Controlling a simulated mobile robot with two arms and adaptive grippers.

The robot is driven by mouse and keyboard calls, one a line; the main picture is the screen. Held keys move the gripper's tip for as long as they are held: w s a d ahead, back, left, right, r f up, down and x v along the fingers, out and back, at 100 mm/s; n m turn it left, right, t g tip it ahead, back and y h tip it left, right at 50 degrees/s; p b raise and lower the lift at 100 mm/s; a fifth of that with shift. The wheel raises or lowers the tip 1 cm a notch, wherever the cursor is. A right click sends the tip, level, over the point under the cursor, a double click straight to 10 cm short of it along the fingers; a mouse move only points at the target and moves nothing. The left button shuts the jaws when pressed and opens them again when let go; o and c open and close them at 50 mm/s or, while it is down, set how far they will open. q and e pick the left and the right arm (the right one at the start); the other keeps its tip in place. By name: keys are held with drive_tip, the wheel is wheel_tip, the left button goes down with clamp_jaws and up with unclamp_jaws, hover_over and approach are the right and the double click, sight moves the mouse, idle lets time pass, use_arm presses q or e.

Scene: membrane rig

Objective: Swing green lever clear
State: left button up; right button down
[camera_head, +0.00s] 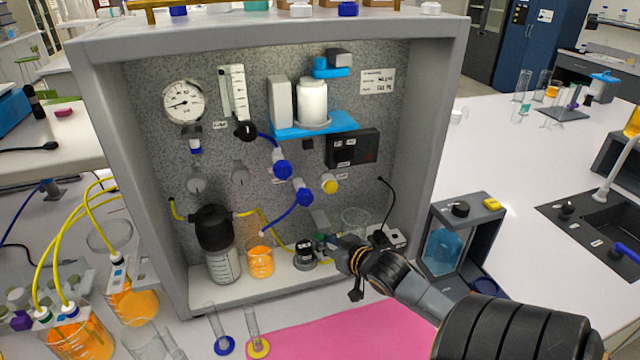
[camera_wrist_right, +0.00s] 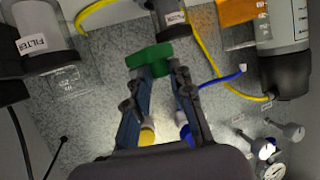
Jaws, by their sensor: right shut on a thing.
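The green lever (camera_wrist_right: 150,57) shows in the right wrist view, at the tips of my right gripper's two fingers. My right gripper (camera_wrist_right: 162,72) is shut on it. In the head view my right gripper (camera_head: 338,244) reaches from the right into the grey cabinet, low near its floor. There the lever is mostly hidden by the fingers. A small black-topped valve unit (camera_head: 305,254) stands just left of the fingers. My left gripper is not in view.
The cabinet (camera_head: 100,110) has side walls around the arm. An orange-filled beaker (camera_head: 260,259) and a black-capped bottle (camera_head: 223,262) stand left of the gripper. Yellow and blue tubes (camera_head: 284,218) run nearby.

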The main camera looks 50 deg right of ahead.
drive_tip(key=shift+s+d+n+g+y, duration=0.2)
drive_tip(key=shift+d+n+y, duration=0.4)
drive_tip(key=shift+n+y, duration=0.7)
drive_tip(key=shift+s+d+n+g+y, duration=0.2)
drive_tip(key=shift+d+n+y, duration=0.45)
drive_tip(key=shift+n+y, duration=0.6)
drive_tip(key=shift+s+d+n+g+y, duration=0.1)
drive_tip(key=shift+s+d+n+y, duration=0.15)
drive_tip(key=shift+d+n+y, duration=0.7)
drive_tip(key=shift+s+a+f+n+y, duration=0.1)
drive_tip(key=shift+a+n+y, duration=0.2)
drive_tip(key=shift+y, duration=0.5)
drive_tip(key=c, duration=1.2)
unclamp_jaws()
drive_tip(key=shift+o, duration=0.2)
drive_tip(key=shift+a+h+p, duration=0.2)
drive_tip(key=shift+h+p, duration=0.1)
drive_tip(key=shift+p, duration=0.1)
